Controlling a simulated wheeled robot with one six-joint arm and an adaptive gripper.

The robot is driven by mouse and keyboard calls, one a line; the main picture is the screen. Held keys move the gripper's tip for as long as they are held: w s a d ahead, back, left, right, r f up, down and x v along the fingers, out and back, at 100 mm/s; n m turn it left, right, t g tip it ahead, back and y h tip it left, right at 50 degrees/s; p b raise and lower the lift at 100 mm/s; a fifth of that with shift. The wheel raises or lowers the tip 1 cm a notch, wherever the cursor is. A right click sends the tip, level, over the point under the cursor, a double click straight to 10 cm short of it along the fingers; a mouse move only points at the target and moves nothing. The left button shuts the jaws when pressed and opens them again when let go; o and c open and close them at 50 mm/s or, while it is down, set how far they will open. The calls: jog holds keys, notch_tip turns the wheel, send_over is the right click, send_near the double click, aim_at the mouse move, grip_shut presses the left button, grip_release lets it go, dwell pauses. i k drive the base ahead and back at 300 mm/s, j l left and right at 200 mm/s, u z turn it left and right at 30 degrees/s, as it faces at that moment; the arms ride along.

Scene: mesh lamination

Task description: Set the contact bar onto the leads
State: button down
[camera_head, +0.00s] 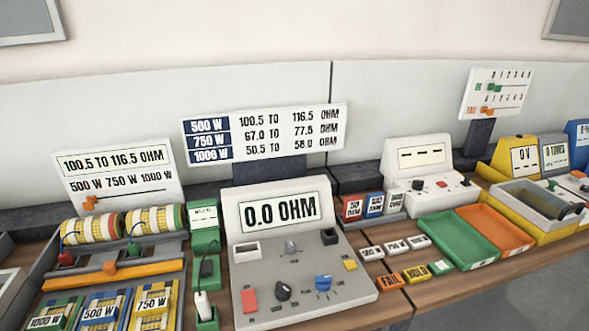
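A long orange bar with a raised block at its middle (115,272) lies across the front of the left fixture; it looks like the contact bar. Behind it is a grey rail (95,262). A red clip (66,258) and a green clip (134,249) with thin dark wires, which look like the leads, sit below two striped coils (90,229). The bar lies in front of the clips; I cannot tell whether it touches any lead. My gripper is not in view.
A grey meter (262,272) reading 0.0 OHM stands right of the fixture. A green holder with a white probe (203,303) is between them. Labelled 1000 W, 500 W and 750 W blocks (99,313) fill the front left. Green (424,222) and orange trays lie at right.

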aim_at(109, 274)
jog(key=i+u, duration=0.1)
jog(key=u, duration=0.6)
jog(key=k+u, duration=0.1)
jog(key=u, duration=0.45)
jog(key=i+j, duration=0.15)
jog(key=j, duration=0.25)
jog(key=i+j, duration=0.1)
jog(key=j, duration=0.35)
jog(key=i+j, duration=0.15)
jog(key=j, duration=0.25)
jog(key=i+j+z, duration=0.1)
jog(key=j, duration=0.3)
